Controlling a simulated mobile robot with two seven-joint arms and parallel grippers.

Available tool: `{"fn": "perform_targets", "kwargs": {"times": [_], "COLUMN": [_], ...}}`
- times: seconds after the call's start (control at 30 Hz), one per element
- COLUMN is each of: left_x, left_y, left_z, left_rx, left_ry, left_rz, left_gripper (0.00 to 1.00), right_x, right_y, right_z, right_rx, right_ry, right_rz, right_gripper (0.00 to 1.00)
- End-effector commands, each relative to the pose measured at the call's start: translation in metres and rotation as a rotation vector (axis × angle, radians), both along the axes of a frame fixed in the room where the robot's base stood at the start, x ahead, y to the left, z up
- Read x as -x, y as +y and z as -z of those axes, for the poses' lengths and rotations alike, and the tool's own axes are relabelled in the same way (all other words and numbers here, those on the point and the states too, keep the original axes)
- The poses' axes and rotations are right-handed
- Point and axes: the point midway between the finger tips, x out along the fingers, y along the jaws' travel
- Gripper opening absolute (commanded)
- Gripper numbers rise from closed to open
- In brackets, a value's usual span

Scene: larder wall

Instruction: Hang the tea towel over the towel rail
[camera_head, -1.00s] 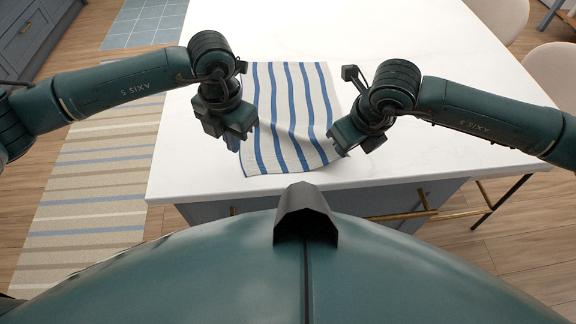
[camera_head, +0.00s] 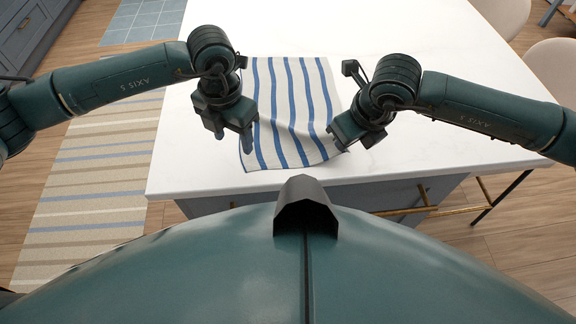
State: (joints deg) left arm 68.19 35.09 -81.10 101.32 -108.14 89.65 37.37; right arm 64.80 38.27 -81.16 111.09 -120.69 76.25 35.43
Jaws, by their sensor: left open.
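The tea towel (camera_head: 291,100), white with blue stripes, lies on the white worktop with its near part rumpled and a fold by its right edge. My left gripper (camera_head: 234,138) is open at the towel's near left edge, its fingers pointing down. My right gripper (camera_head: 343,140) is at the towel's near right edge, touching or very close to it. Its fingertips are partly hidden, so I cannot tell whether it grips the cloth. A brass bar (camera_head: 452,211) shows below the worktop's near edge at right; I cannot tell whether it is the towel rail.
The white worktop (camera_head: 420,60) is clear beyond and to the right of the towel. Pale chairs (camera_head: 556,75) stand at the right. A striped rug (camera_head: 95,185) lies on the wooden floor at left. A blue-grey cabinet (camera_head: 25,30) stands at far left.

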Motion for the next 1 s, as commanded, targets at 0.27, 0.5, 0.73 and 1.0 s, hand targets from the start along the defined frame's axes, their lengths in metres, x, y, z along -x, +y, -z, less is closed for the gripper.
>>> {"fn": "perform_targets", "kwargs": {"times": [0.27, 0.5, 0.73, 1.0], "left_x": [0.003, 0.010, 0.010, 0.010], "left_y": [-0.015, -0.028, -0.027, -0.027], "left_z": [-0.026, -0.052, -0.026, 0.015], "left_rx": [0.005, 0.001, -0.001, -0.001], "left_ry": [-0.003, 0.000, 0.003, 0.003], "left_rz": [-0.066, -0.164, -0.167, -0.165], "left_gripper": [0.41, 0.41, 0.41, 0.41], "right_x": [0.000, 0.000, 0.000, 0.000], "right_y": [0.000, 0.000, 0.000, 0.000], "right_z": [0.000, 0.000, 0.000, 0.000], "right_rx": [0.000, 0.000, 0.000, 0.000], "right_ry": [0.000, 0.000, 0.000, 0.000], "right_rz": [0.000, 0.000, 0.000, 0.000], "right_gripper": [0.00, 0.00, 0.00, 0.00]}}
